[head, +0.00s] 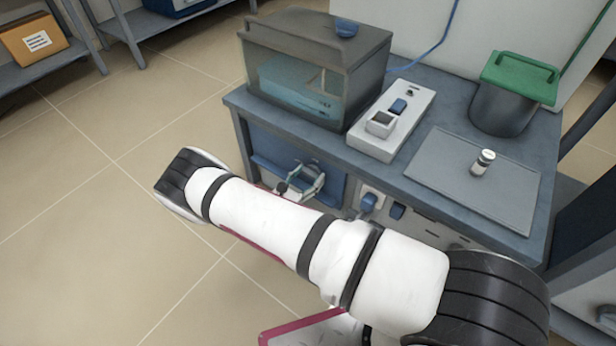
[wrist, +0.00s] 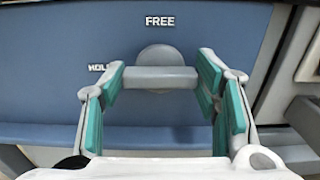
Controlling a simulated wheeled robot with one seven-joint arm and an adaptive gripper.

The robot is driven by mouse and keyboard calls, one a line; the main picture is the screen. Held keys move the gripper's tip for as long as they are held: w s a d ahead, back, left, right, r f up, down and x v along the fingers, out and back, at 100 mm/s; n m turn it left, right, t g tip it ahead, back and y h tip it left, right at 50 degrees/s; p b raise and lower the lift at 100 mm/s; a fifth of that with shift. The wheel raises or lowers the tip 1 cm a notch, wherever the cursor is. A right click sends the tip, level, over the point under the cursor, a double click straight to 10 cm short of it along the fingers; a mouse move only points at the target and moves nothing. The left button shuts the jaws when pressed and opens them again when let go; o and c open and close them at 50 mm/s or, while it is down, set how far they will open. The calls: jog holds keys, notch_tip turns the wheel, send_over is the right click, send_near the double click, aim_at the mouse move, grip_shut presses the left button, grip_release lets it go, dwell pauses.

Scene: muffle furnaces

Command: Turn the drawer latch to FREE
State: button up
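The drawer latch (wrist: 160,58) is a grey round hub with a level grey bar across it, on a blue drawer front (wrist: 45,60). The word FREE is above the hub, and a partly covered label reading HOL is to its left. My gripper (wrist: 161,70) has its teal-padded fingers spread wide, one at each end of the bar. I cannot tell whether the pads touch the bar. In the head view my gripper (head: 304,185) is at the blue drawer front (head: 268,150) under the bench, and my arm hides part of the area.
The grey bench (head: 355,160) carries a glass-fronted box (head: 290,85), a white switch unit (head: 375,148), a tray (head: 440,185) with a small vial (head: 483,162), and a green-lidded pot (head: 505,110). A blue knob (head: 369,202) is right of the drawer. The floor at left is clear.

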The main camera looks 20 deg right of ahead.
jog(key=shift+m, duration=0.4)
jog(key=m+p, duration=0.1)
jog(key=m, duration=0.2)
jog(key=shift+m, duration=0.4)
jog(key=m+p, duration=0.1)
jog(key=m, duration=0.3)
jog(key=shift+s+m, duration=0.1)
jog(key=shift+m, duration=0.2)
jog(key=m+p, duration=0.1)
jog(key=m, duration=0.3)
jog(key=shift+d+f, duration=0.1)
jog(key=m+p, duration=0.1)
jog(key=m, duration=0.3)
jog(key=shift+f+m+p, duration=0.1)
jog(key=shift+m+p, duration=0.2)
jog(key=shift+p, duration=0.1)
jog(key=shift+s, duration=0.1)
jog(key=o, duration=1.1)
jog(key=shift+o, duration=0.2)
